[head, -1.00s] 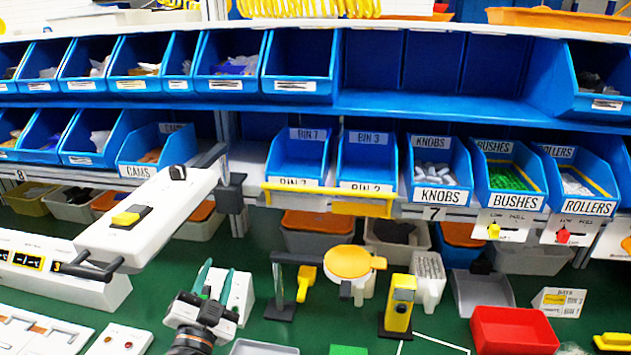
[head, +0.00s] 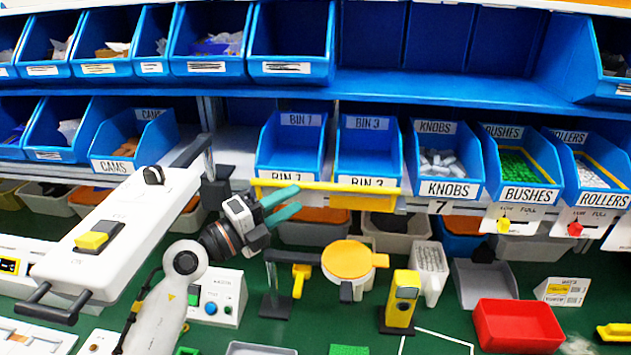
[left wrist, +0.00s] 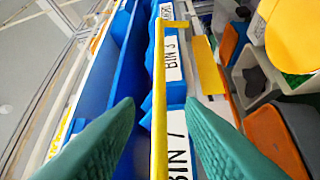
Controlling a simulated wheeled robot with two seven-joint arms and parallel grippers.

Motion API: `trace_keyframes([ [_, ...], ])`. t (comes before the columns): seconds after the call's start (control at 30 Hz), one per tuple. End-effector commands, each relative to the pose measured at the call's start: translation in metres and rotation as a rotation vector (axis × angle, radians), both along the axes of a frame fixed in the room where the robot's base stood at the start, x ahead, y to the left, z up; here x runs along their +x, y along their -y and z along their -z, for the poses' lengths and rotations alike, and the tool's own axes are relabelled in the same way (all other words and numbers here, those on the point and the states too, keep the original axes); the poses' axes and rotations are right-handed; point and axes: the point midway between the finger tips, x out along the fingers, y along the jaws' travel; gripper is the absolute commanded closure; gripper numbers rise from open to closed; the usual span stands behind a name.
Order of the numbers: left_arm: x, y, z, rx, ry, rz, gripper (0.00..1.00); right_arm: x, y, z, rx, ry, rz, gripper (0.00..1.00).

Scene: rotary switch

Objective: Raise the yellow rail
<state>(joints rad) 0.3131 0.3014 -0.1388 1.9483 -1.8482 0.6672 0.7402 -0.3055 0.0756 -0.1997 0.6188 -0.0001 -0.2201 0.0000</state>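The yellow rail (head: 325,186) runs across the front of the bins labelled BIN 7 (head: 291,150) and BIN 3 (head: 368,153), at the height of their lower labels. My left gripper (head: 299,197) is open and empty, just below the rail's left part. In the left wrist view the rail (left wrist: 159,100) runs lengthwise through the gap between the two teal fingers of my left gripper (left wrist: 153,104). Neither finger appears to touch it; the exact depth gap is hard to tell. My right gripper is not in view.
A yellow strip (head: 366,208) sits just below the rail. A white arm-like fixture (head: 125,230) with a yellow button stands left of my gripper. An orange disc (head: 348,260) and a yellow device (head: 402,301) stand on the green bench below. Bins of knobs (head: 440,165) are to the right.

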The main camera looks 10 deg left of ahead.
Motion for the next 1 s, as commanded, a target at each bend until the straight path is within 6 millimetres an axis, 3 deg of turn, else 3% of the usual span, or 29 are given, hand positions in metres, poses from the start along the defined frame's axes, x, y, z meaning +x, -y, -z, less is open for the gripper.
trace_keyframes([
  [0.3, 0.038, 0.040, -0.009, -0.002, 0.001, 0.001, 0.65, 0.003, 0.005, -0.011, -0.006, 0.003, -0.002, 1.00],
  [0.77, 0.047, 0.048, -0.010, -0.001, 0.001, 0.000, 0.65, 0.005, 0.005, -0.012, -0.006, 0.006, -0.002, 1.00],
  [1.0, 0.046, 0.048, -0.010, -0.001, 0.001, 0.000, 1.00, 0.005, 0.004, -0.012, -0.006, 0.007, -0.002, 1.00],
])
